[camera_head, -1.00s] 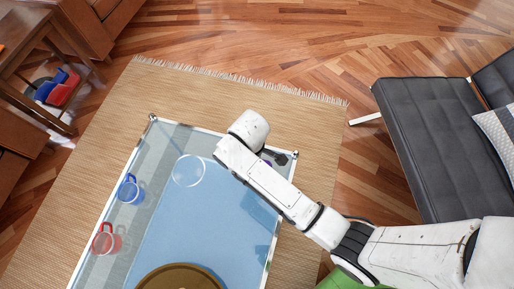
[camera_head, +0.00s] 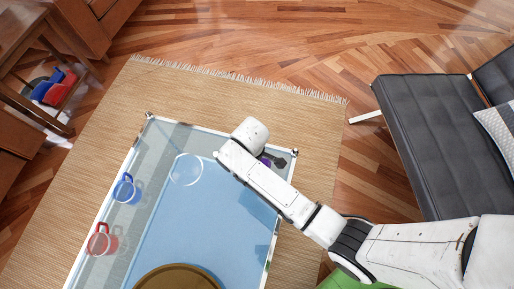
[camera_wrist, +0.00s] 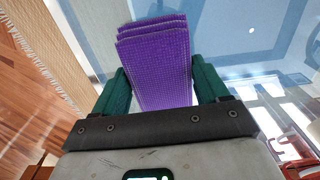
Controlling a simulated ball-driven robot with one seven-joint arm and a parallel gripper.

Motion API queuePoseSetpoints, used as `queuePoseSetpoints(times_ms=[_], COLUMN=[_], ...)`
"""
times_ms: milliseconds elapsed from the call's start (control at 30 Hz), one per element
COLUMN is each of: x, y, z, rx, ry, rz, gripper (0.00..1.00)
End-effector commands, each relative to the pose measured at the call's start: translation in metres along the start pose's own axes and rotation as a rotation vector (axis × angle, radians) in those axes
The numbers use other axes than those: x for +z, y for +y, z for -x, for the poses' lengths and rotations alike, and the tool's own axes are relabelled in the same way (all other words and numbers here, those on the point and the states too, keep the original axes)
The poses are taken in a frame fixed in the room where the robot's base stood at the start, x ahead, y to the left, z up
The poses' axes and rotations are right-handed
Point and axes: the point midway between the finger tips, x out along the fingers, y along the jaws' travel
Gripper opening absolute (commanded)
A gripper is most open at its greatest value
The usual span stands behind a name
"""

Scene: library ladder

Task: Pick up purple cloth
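The purple cloth (camera_wrist: 157,65) lies in the middle of the wrist view, folded in several layers, over the glass table (camera_head: 214,222). My gripper (camera_wrist: 158,66) has its two green fingers apart, one along each side of the cloth. The fingertips appear to meet or nearly meet the cloth's edges; I cannot tell whether they press on it. The cloth's near end is hidden behind the gripper body. In the head view, only a small bit of the purple cloth (camera_head: 265,161) shows beside my wrist at the table's far right corner, and the fingers are mostly hidden.
A clear bowl (camera_head: 186,170), a blue mug (camera_head: 123,188) and a red mug (camera_head: 98,240) are on the table to the left. A round brown tray (camera_head: 178,279) is at the near edge. A black lounge chair (camera_head: 425,125) stands right. The woven rug (camera_head: 190,92) beyond is clear.

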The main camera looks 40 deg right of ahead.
Motion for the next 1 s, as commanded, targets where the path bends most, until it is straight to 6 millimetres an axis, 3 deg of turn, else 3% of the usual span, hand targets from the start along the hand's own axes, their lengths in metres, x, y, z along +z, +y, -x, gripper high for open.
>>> queuePoseSetpoints(times_ms=[367,733,933,1000], x=[0.000,0.000,-0.001,-0.003], y=[0.000,0.000,0.000,-0.009], z=[0.000,0.007,0.033,0.044], rx=[0.000,0.000,0.001,0.001], ry=[0.000,0.000,0.003,0.001], rz=[0.000,0.000,0.000,0.005], gripper=[0.38,0.38,0.38,0.38])
